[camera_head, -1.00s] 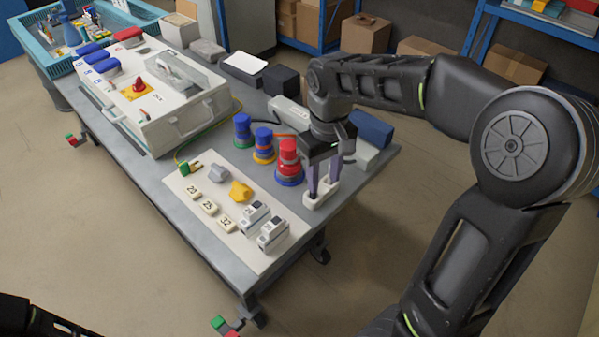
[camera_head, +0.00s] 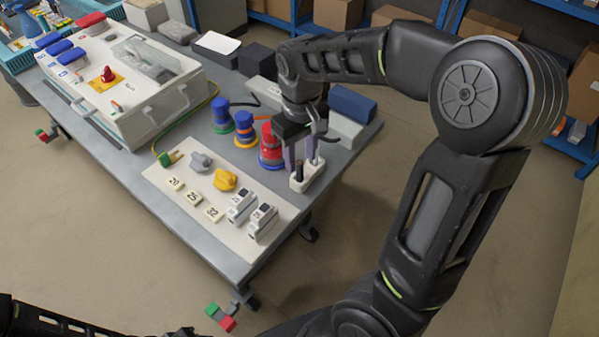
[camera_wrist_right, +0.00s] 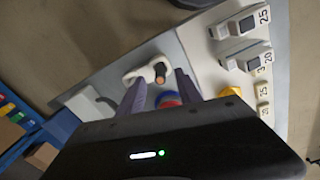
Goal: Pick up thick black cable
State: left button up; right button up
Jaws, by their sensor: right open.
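The thick black cable (camera_head: 300,170) is a short dark piece standing upright in a white holder (camera_head: 303,184) at the table's right front corner. In the right wrist view its copper-coloured end (camera_wrist_right: 160,73) points up out of the white holder (camera_wrist_right: 137,76). My right gripper (camera_head: 301,161) is open, pointing down at the holder, with a finger on either side of the cable. In the right wrist view its two fingers (camera_wrist_right: 160,84) also stand apart. Whether either finger touches the cable is unclear. My left gripper is out of view; only dark left-arm parts show at the bottom left.
Red, yellow-blue and blue spools (camera_head: 245,128) stand just left of the gripper. A white board (camera_head: 205,185) holds number tiles, grey and yellow connectors and two breakers. A large white case (camera_head: 128,85) is farther left. Grey and dark blue blocks (camera_head: 352,103) lie behind the gripper.

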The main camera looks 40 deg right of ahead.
aim_at(300, 162)
notch_tip(300, 162, down, 5)
jog(key=shift+w+f+p, duration=0.1)
jog(key=shift+w+p, duration=0.05)
jog(key=shift+p, duration=0.2)
jog(key=shift+c, duration=0.2)
dwell(0.4)
grip_shut()
dwell(0.3)
